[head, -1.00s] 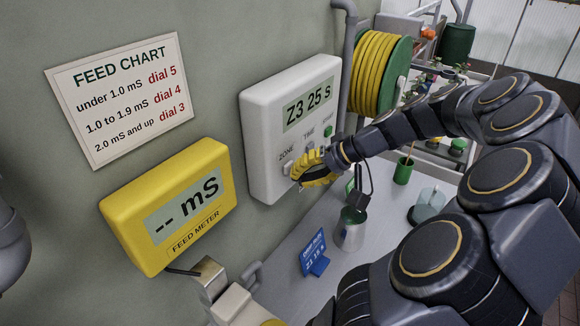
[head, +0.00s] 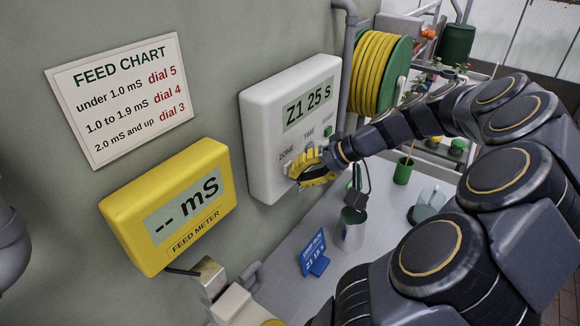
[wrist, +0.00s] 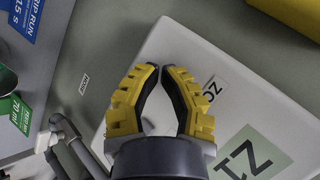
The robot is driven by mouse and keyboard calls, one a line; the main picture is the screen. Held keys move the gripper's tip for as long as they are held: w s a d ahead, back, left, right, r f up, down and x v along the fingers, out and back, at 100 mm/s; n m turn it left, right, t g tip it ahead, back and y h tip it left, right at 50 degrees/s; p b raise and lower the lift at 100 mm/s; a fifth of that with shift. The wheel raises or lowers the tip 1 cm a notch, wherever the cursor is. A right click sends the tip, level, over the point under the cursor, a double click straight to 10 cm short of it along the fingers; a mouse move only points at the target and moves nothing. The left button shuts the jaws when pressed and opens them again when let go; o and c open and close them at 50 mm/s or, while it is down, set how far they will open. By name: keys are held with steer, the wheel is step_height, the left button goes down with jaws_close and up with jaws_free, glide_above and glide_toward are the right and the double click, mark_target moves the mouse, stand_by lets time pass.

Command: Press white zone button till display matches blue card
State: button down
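The white control box (head: 262,150) on the wall has a display (head: 307,105) reading "Z1 25 s". Its ZONE, TIME and START labels sit below the display. My gripper (head: 300,176) is at the box's lower front, by the ZONE label, and hides the zone button. In the wrist view my gripper (wrist: 162,68) has its yellow fingertips together, with nothing between them, just beside the zone label (wrist: 212,90). The blue card (head: 313,250) stands on the bench below; its top line reads as drip run and its lower line ends in 15 s. Its zone digit is too small to be sure of.
A yellow feed meter (head: 120,220) and a feed chart (head: 70,100) are on the wall at left. A metal cup (head: 352,236), a green cup (head: 403,170) and a hose reel (head: 376,75) are nearby.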

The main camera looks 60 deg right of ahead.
steer(key=shift+s, duration=0.7)
steer(key=s, duration=0.5)
stand_by(0.9)
